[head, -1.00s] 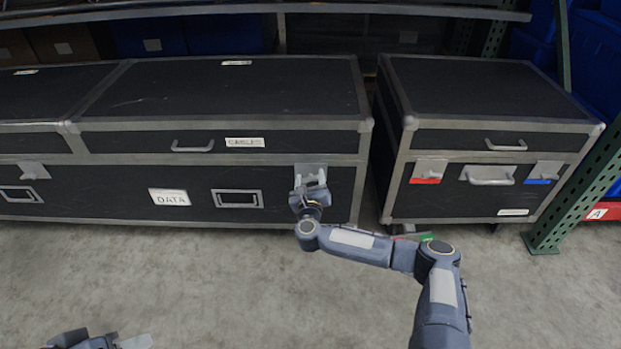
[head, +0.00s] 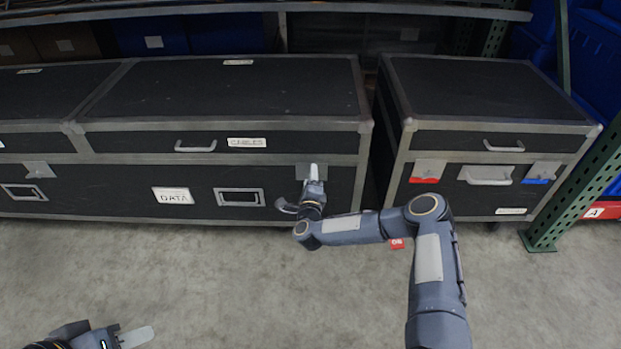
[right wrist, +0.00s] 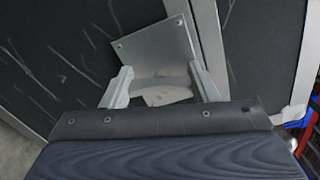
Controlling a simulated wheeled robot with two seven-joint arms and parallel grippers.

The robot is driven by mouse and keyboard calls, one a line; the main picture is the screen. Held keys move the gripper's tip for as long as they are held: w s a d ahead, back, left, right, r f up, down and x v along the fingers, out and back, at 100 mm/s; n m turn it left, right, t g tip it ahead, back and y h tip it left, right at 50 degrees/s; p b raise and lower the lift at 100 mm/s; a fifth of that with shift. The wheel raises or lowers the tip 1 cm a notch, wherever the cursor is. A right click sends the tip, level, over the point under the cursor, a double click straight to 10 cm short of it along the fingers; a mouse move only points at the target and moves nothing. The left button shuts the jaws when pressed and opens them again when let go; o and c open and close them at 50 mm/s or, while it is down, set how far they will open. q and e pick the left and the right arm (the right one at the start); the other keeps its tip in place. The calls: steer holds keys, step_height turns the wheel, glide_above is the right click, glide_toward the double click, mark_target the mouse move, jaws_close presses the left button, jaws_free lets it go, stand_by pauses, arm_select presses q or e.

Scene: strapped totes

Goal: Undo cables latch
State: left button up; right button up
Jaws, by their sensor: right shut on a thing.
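The cables latch (head: 306,171) is a grey metal plate on the front of the long black case, below the right end of the lid with the CABLES label (head: 247,142). My right gripper (head: 314,172) is at this latch and partly hides it. In the right wrist view the latch plate (right wrist: 155,48) looks tilted, and the two fingers of my right gripper (right wrist: 162,88) stand either side of a pale latch part (right wrist: 167,96), shut on it. My left gripper (head: 112,337) is low at the bottom left, away from the case, partly cut off by the frame.
The cables lid (head: 225,85) lies closed with a handle (head: 196,146) on its front. Left of it is another latch (head: 39,170). A separate black case (head: 470,85) with red and blue marked latches stands to the right. Grey floor (head: 220,280) in front is clear.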

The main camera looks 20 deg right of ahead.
steer(key=shift+f+n, duration=0.1)
steer(key=shift+n, duration=1.5)
steer(key=o, duration=1)
steer(key=p+v, duration=0.2)
steer(key=v, duration=0.6)
steer(key=shift+p, duration=0.35)
steer(key=shift+w, duration=0.1)
